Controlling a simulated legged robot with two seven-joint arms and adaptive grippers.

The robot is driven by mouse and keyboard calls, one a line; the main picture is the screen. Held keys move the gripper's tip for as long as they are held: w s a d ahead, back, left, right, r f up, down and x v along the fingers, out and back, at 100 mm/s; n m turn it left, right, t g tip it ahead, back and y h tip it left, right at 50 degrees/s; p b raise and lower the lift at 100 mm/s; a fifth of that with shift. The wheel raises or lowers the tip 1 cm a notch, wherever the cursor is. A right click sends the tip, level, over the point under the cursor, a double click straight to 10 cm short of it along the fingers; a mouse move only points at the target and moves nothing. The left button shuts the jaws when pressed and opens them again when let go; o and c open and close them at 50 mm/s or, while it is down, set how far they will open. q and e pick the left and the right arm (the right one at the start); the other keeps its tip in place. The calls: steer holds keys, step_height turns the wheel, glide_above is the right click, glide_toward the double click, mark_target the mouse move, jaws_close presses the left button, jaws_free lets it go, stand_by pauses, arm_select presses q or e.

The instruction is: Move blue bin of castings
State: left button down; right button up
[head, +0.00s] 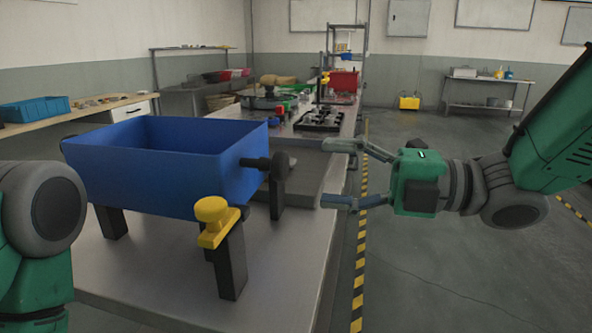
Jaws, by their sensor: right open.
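The large blue bin (150,180) stands on black posts above the grey bench top, at the left of the head view. Its inside is only partly visible, and I see no castings in it. A dark knob-like handle (255,163) sticks out at its right end. My right gripper (340,174) is open and empty, to the right of the bin and apart from it, with its fingers pointing left toward the handle. My left arm shows at the lower left edge, but its gripper is out of view.
A yellow knob (212,210) sits on a black post (230,262) at the bench's near side. The grey bench (170,275) continues back, with a dark grate (322,118) and a red bin (344,80). Open floor with yellow-black tape (360,265) lies to the right.

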steer(key=v, duration=0.4)
steer(key=shift+s+d+f, duration=0.1)
steer(key=shift+d, duration=0.25)
steer(key=w+d+f+m+t+h+p, duration=0.1)
steer(key=w+f+m+t+h, duration=0.15)
steer(key=f+m, duration=0.4)
steer(key=w+d+f+m+t+h, duration=0.1)
steer(key=f+m+h, duration=0.2)
steer(key=f+m, duration=0.3)
steer(key=s+d+f+m+h, duration=0.1)
steer(key=d+f+m+h, duration=0.15)
steer(key=f, duration=0.35)
steer(key=s+d+f+m+g+h+p, duration=0.1)
steer(key=s+f+m, duration=0.15)
steer(key=f, duration=0.25)
steer(key=d+f+m+h, duration=0.1)
steer(key=f+m+h, duration=0.15)
steer(key=f, duration=0.35)
steer(key=s+d+f+m+g+h, duration=0.2)
steer(key=s+f+m, duration=0.4)
steer(key=s, duration=0.5)
steer(key=s+d+f+m+g+h+p, duration=0.1)
steer(key=s+d+f+m+g+h, duration=0.2)
steer(key=s+f, duration=0.6)
steer(key=s+d+m+g, duration=0.2)
steer(key=s+d+m, duration=0.1)
steer(key=d, duration=0.1)
steer(key=shift+h+p, duration=0.3)
steer(key=shift+h, duration=0.05)
